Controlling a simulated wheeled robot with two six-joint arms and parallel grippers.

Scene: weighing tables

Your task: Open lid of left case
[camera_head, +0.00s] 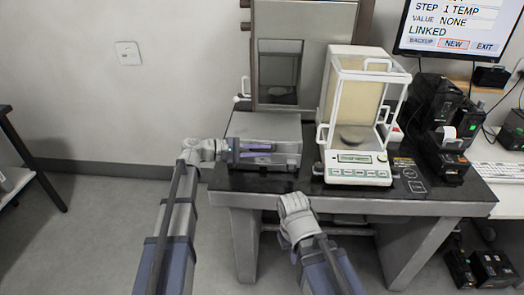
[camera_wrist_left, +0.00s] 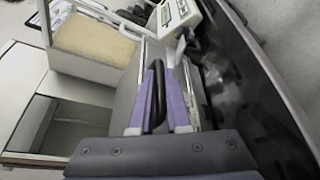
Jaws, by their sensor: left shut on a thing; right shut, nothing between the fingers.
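The left case, a grey box (camera_head: 285,127), stands at the left end of the dark tabletop with its lid looking closed. My left gripper (camera_head: 270,151) is at the front of the case. In the left wrist view its two purple fingers (camera_wrist_left: 156,97) are shut on a dark, upright curved handle (camera_wrist_left: 157,78) in front of the grey case face (camera_wrist_left: 125,92). My right gripper (camera_head: 292,201) is shut and empty, low in front of the table edge and apart from the case.
A white-framed balance (camera_head: 357,165) stands right of the case, close beside it. A tall grey cabinet (camera_head: 318,17) stands behind. Black devices (camera_head: 440,115), a keyboard (camera_head: 497,171) and a monitor (camera_head: 456,56) fill the right. Open floor lies at the left.

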